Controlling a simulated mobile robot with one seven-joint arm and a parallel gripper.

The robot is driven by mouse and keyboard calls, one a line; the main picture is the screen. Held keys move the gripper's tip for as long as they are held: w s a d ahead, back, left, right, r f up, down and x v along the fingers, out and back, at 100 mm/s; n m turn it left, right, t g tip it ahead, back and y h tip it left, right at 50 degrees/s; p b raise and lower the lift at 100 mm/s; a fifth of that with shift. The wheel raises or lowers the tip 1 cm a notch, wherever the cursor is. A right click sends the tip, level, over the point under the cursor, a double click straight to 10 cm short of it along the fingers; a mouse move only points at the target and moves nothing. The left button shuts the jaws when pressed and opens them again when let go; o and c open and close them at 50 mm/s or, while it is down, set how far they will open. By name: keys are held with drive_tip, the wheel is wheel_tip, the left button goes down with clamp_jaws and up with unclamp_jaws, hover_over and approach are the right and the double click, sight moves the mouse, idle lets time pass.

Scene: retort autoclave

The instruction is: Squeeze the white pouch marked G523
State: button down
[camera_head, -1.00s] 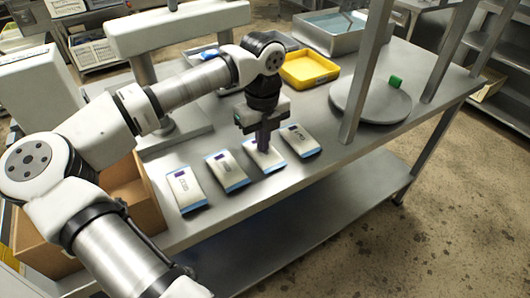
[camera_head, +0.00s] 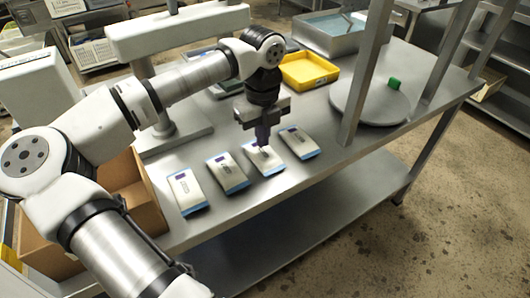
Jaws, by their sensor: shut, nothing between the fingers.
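Several white pouches with blue ends lie flat in a row on the steel table: the leftmost pouch (camera_head: 187,192), the second pouch (camera_head: 228,174), the third pouch (camera_head: 265,162) and the rightmost pouch (camera_head: 298,143). Each has small dark print, too small to read, so I cannot tell which is G523. My gripper (camera_head: 263,143) points down over the third pouch from the left and is shut and empty. Its fingertips are at or just above that pouch's upper part; I cannot tell whether they touch. The fingers hide part of the pouch's far end.
A yellow tray (camera_head: 308,70) and a steel basin (camera_head: 328,42) stand behind. A cardboard box (camera_head: 147,207) is at left. The table front is clear.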

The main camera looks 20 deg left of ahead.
wheel_tip(320, 180, up, 6)
drive_tip(key=shift+f+p, duration=0.15)
drive_tip(key=shift+p, duration=1.1)
